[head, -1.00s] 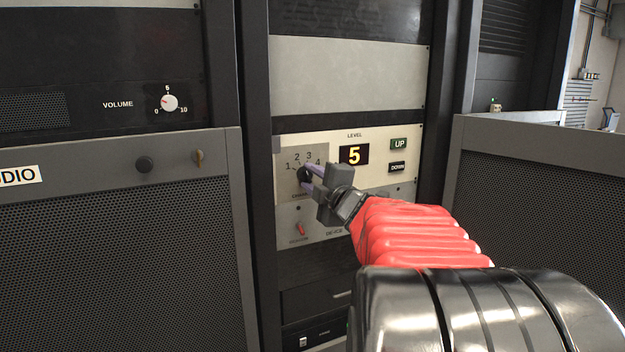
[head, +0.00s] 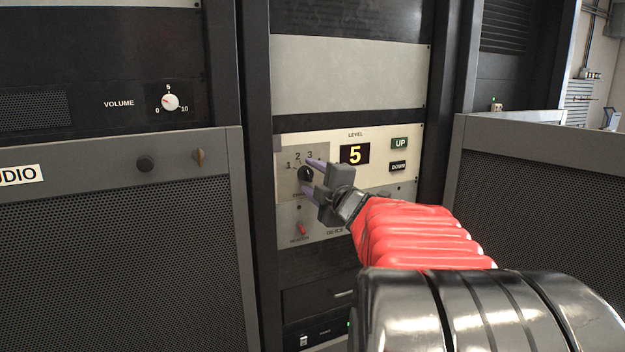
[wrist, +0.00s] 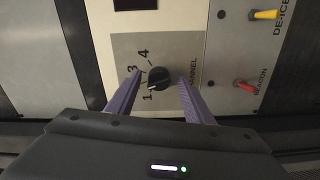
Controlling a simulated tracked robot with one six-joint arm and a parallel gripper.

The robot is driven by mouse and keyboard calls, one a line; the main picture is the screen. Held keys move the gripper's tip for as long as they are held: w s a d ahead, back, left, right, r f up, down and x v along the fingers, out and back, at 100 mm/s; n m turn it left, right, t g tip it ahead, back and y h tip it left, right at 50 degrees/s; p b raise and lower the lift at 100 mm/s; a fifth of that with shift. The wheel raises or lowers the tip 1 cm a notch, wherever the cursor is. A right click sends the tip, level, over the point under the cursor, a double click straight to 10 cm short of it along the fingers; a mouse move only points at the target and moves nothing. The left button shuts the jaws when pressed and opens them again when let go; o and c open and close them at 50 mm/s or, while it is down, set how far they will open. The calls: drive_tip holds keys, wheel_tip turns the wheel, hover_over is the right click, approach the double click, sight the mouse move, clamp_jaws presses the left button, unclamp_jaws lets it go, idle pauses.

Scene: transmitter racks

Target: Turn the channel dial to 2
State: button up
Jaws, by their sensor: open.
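The channel dial is a black round knob (wrist: 158,77) on a grey plate, with 1, 3 and 4 readable around it in the wrist view; the 2 is hidden there by a finger. In the head view the knob (head: 305,174) shows with 1, 2 and 3. A pale mark on the knob appears to face the 1, though it is small. My gripper (wrist: 160,76) is open, its two purple fingers on either side of the knob with gaps between. In the head view my gripper (head: 308,175) has one finger above the knob and one below.
A level display (head: 355,154) reads 5, beside UP (head: 400,144) and DOWN (head: 398,167) buttons. Below the dial are a red beacon switch (wrist: 245,86) and a yellow de-ice switch (wrist: 265,15). A volume knob (head: 170,102) is on the left rack.

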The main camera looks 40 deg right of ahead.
drive_tip(key=v, duration=1.3)
drive_tip(key=shift+s+a, duration=0.15)
drive_tip(key=shift+s, duration=0.15)
drive_tip(key=w+a+f+m+g+h, duration=0.1)
drive_tip(key=w+f+m+g+h, duration=0.2)
drive_tip(key=w+f+m+g, duration=0.5)
drive_tip(key=s+a+f+m+g+y, duration=0.1)
drive_tip(key=s+a+f, duration=0.3)
drive_tip(key=a, duration=0.6)
drive_tip(key=s+a+f+m+g+y, duration=0.1)
drive_tip(key=s+a+f+y, duration=0.3)
drive_tip(key=s+a, duration=0.5)
drive_tip(key=s+a+f+m+g+y, duration=0.1)
drive_tip(key=s+a+f, duration=0.5)
drive_tip(key=a, duration=0.7)
drive_tip(key=shift+s+f+m+g+y, duration=0.2)
drive_tip(key=shift+m+g+y, duration=0.2)
drive_tip(key=shift+m+y, duration=0.55)
drive_tip(key=shift+w, duration=0.1)
